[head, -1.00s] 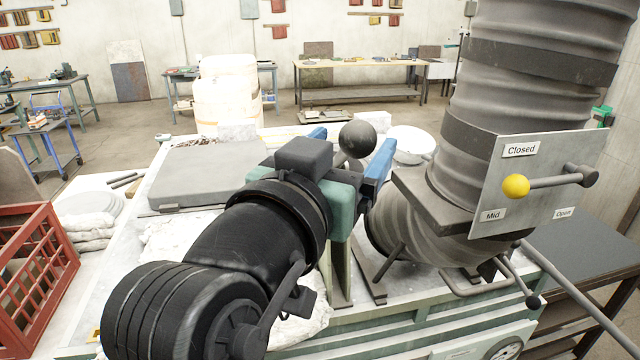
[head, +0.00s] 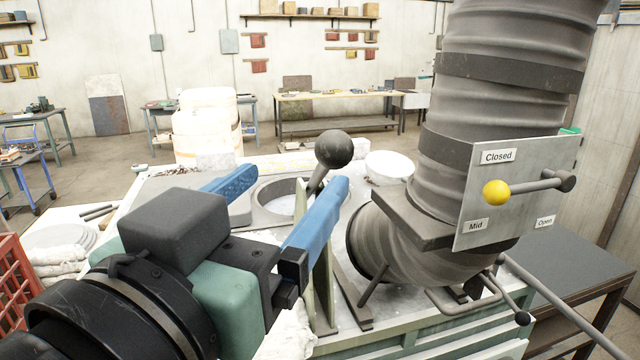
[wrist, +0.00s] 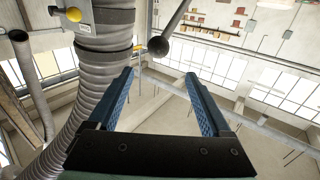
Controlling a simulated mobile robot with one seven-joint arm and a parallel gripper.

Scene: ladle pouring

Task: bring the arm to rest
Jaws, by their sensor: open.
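My gripper (head: 296,177) has two blue fingers on a dark and teal body, in the lower left of the head view. The fingers are spread apart with nothing between them. In the wrist view my gripper (wrist: 158,76) is also open and empty, its fingers pointing toward the upper walls and windows. A dark ball-ended lever (head: 334,149) stands just beyond the fingers in the head view; its lower part is partly hidden by the right finger. I cannot tell the exact gap between them.
A large grey duct (head: 505,100) stands to the right, with a lever panel (head: 515,205) marked Closed, Mid and Open. A white bowl (head: 389,167) is behind. A red crate (head: 14,270) is at lower left.

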